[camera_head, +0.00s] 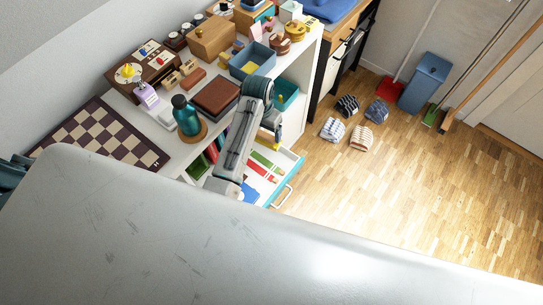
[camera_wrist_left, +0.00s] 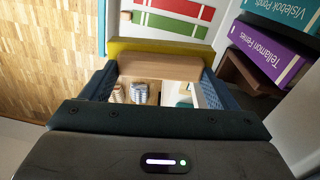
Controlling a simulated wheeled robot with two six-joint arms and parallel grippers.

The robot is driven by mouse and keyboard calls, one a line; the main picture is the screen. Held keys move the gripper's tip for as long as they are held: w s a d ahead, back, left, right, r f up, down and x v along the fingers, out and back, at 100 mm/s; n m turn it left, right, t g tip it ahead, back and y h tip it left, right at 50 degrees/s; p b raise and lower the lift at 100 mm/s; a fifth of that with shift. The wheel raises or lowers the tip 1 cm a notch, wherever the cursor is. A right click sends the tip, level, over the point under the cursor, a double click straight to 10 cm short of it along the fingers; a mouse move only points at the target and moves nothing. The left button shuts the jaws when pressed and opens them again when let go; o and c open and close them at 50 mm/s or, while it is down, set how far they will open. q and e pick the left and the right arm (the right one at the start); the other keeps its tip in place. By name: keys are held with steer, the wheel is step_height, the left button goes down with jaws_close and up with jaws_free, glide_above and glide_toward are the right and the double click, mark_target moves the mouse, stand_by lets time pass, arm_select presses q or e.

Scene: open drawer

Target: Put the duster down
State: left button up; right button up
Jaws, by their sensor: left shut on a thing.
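My left gripper (camera_head: 277,128) is over the open drawer (camera_head: 292,163) in the head view. It is shut on the duster, a small block with a yellow layer and a wooden layer. The duster (camera_head: 278,138) shows only as a small yellow piece in the head view. In the left wrist view the duster (camera_wrist_left: 160,63) lies across between the two blue fingers of my left gripper (camera_wrist_left: 157,80). The drawer has a blue front and a pale inside, with red and green flat things in it. My right gripper is not in view.
A white cabinet top holds a chessboard (camera_head: 98,137), a teal bottle (camera_head: 186,115), a brown book (camera_head: 215,96) and a blue-grey bin (camera_head: 253,60). Books with a purple spine (camera_wrist_left: 262,58) stand close by in the left wrist view.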

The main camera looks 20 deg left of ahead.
arm_select(q)
steer(key=shift+m, duration=0.7)
steer(key=shift+w+d+f+b, duration=0.25)
steer(key=shift+w+f+b, duration=0.35)
steer(key=shift+f, duration=2)
steer(key=shift+w+d+f+b, duration=0.35)
steer(key=shift+w+f, duration=0.4)
steer(key=shift+f, duration=1.9)
steer(key=shift+w+d+f+b, duration=0.2)
steer(key=shift+w+f+b, duration=0.4)
steer(key=shift+f, duration=2)
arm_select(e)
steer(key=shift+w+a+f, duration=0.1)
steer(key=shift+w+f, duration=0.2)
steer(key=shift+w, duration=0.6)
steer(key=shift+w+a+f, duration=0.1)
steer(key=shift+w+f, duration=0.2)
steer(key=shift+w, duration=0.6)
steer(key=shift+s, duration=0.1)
arm_select(q)
steer(key=o, duration=0.8)
steer(key=shift+f, duration=0.15)
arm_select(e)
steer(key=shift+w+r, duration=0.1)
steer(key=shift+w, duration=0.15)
